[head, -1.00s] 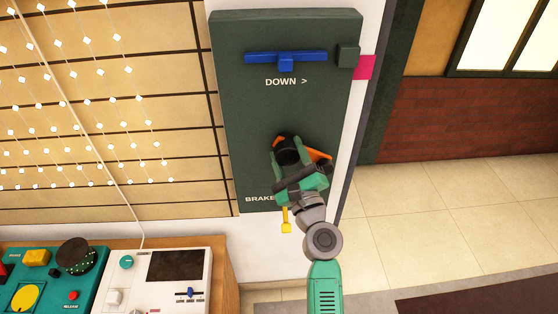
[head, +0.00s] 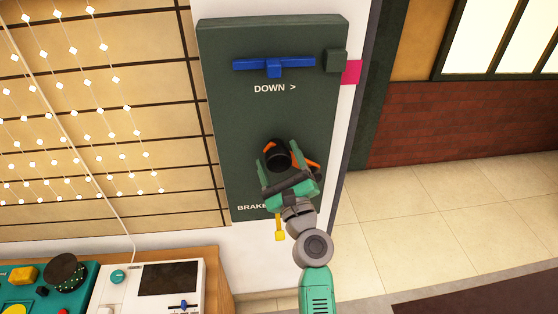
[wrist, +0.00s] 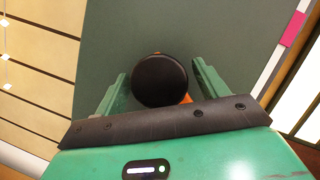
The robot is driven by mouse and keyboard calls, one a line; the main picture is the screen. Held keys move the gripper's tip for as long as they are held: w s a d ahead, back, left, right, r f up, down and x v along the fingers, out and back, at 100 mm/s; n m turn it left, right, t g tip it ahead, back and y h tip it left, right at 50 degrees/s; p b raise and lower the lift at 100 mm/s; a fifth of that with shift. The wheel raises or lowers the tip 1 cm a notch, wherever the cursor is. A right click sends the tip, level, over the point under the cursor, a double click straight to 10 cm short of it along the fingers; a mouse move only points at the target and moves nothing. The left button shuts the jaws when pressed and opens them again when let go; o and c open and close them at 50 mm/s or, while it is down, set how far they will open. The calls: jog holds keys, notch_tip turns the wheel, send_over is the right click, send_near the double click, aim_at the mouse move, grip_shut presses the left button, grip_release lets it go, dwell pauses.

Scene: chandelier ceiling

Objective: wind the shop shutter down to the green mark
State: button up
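A dark green panel (head: 225,110) on the wall reads "DOWN >" and "BRAKE". At its lower middle is an orange crank (head: 311,164) with a round black knob (wrist: 160,80). My gripper (head: 279,160) is at the knob, one finger on each side. The wrist view shows gaps between the fingers and the knob, so the gripper is open around it. A yellow brake lever (head: 280,235) hangs below the panel. A blue bar (head: 300,63) lies level above the "DOWN >" label. The shutter cannot be identified for certain, and no green mark shows.
A dark block (head: 335,62) and a pink square (head: 351,72) are at the panel's upper right. Strings of lights hang before tan slats (head: 185,140) on the left. A white control box (head: 130,285) and a teal one (head: 75,295) stand lower left. Floor on the right is clear.

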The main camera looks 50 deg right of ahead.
jog(key=v, duration=0.7)
jog(key=shift+s+f, duration=0.2)
jog(key=shift+s, duration=0.1)
jog(key=shift+a, duration=0.2)
jog(key=w+a+r+n+t+y, duration=0.2)
jog(key=a+r+n+y, duration=0.4)
jog(key=a+r+n, duration=0.55)
jog(key=w+a+r+n+t+y, duration=0.2)
jog(key=a+r+n+y, duration=0.3)
jog(key=a+r+n, duration=0.65)
jog(key=s+a+r+n+t, duration=0.2)
jog(key=s+a+r+n, duration=0.9)
jog(key=a+r+n, duration=0.15)
notch_tip(320, 180, up, 34)
jog(key=w+p, duration=0.1)
jog(key=p, duration=3.4)
jog(key=shift+a+m+h, duration=0.3)
jog(key=shift+m+h, duration=0.1)
jog(key=shift+m, duration=0.05)
